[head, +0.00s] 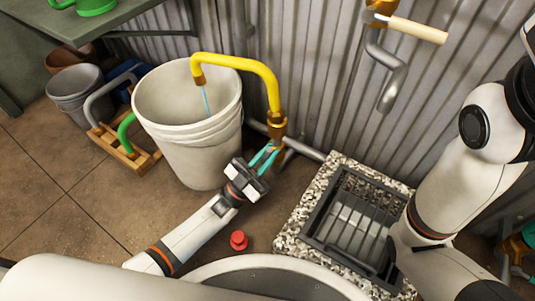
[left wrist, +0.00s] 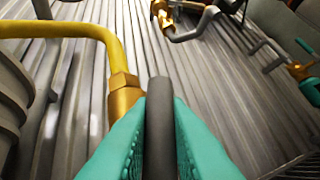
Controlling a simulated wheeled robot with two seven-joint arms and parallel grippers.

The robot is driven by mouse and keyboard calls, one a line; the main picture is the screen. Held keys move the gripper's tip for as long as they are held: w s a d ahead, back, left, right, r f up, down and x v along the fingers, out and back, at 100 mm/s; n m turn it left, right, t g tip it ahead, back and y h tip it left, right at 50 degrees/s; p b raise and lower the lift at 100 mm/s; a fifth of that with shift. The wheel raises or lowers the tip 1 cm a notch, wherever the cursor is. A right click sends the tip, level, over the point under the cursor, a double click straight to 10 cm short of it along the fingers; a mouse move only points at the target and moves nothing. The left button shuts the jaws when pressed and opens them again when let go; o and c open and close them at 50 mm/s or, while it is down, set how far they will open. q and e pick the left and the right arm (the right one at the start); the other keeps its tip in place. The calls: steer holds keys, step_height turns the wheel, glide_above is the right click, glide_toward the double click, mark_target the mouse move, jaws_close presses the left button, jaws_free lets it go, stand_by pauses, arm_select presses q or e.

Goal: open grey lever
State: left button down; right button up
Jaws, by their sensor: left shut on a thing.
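The grey lever (left wrist: 160,115) stands as a dark rounded bar between the teal fingers in the left wrist view. My left gripper (head: 268,155) is shut on it, just below the brass fitting of the yellow spout; it also shows in the left wrist view (left wrist: 160,150). In the head view the fingers mostly hide the lever. The yellow spout (head: 240,63) arches left over a white bucket (head: 190,150), and a thin blue stream (head: 206,100) falls from its end. My right gripper is not in view; only part of its arm shows at the right.
A drain grate (head: 352,220) in a pebbled surround lies right of my left gripper. A red knob-like object (head: 238,240) is on the floor. A brass tap with a cream handle (head: 418,30) and grey spout is on the corrugated wall.

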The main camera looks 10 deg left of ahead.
mark_target(264, 159)
arm_select(q)
steer(key=c, duration=1.4)
jaws_free()
steer(key=p+v, duration=0.1)
steer(key=v, duration=0.5)
steer(key=shift+s+a+f+p, duration=0.15)
steer(key=shift+a+f+p, duration=0.05)
steer(key=shift+p, duration=0.15)
steer(key=shift+s+a+f, duration=0.25)
steer(key=shift+s+f, duration=0.05)
steer(key=shift+f, duration=0.05)
